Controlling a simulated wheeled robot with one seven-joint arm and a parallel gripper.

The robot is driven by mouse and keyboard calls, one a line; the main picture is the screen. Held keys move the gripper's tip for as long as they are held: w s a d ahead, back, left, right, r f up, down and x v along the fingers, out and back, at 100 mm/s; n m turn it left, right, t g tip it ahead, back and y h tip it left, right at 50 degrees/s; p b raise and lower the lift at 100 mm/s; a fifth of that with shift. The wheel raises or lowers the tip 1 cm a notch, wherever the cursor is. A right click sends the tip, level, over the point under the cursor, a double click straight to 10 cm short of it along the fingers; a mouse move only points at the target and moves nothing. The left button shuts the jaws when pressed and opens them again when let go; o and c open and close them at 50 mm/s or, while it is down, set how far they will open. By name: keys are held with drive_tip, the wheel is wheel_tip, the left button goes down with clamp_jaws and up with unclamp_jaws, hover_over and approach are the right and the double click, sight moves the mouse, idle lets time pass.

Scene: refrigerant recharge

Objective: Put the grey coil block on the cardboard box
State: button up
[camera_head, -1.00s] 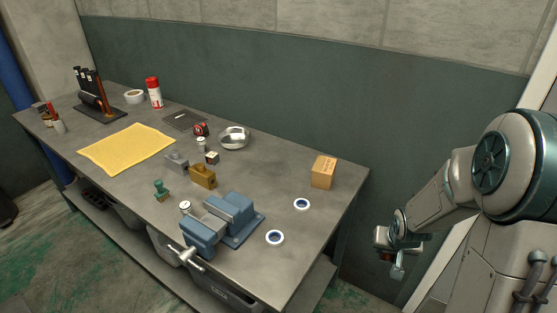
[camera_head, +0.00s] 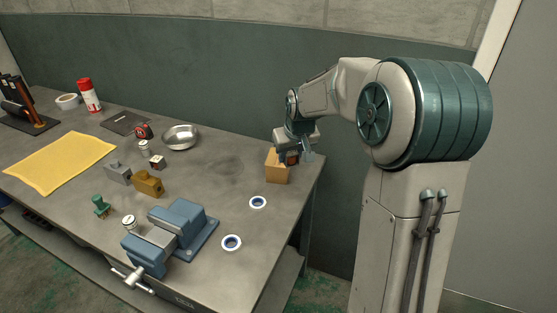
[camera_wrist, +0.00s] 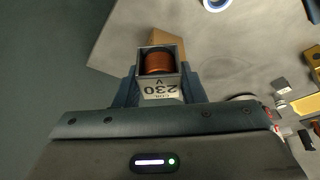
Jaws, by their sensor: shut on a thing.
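The wrist view shows the block between my two fingers (camera_wrist: 160,92). The cardboard box (camera_head: 276,174) stands at the right end of the workbench. My gripper and the block (camera_head: 292,158) are at the upper right part of the box in the head view. In the wrist view the box (camera_wrist: 168,37) shows partly behind the block, which hides much of it. I cannot tell whether block and box touch.
Two blue-white rings (camera_head: 258,202) lie on the workbench (camera_head: 222,178) in front of the box. A blue vise (camera_head: 178,228) stands nearer the front edge. A metal bowl (camera_head: 180,137), a brass block (camera_head: 148,184) and another grey block (camera_head: 118,172) are to the left.

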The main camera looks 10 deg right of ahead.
drive_tip(key=r, duration=0.1)
drive_tip(key=w+r, duration=0.1)
drive_tip(key=r, duration=0.1)
drive_tip(key=shift+r, duration=0.2)
drive_tip(key=shift+w+r+n, duration=0.15)
drive_tip(key=shift+w+n, duration=0.05)
drive_tip(key=shift+n, duration=0.1)
drive_tip(key=p, duration=0.3)
hover_over(279, 166)
drive_tip(key=w, duration=0.4)
drive_tip(key=f, duration=0.6)
drive_tip(key=shift+d+f, duration=0.25)
drive_tip(key=shift+d, duration=0.05)
drive_tip(key=shift+w+f, duration=0.2)
drive_tip(key=shift+f, duration=0.15)
drive_tip(key=shift+f+p, duration=0.35)
drive_tip(key=shift+f, duration=1.45)
drive_tip(key=shift+f, duration=0.1)
drive_tip(key=o, duration=1.1)
drive_tip(key=shift+c, duration=0.2)
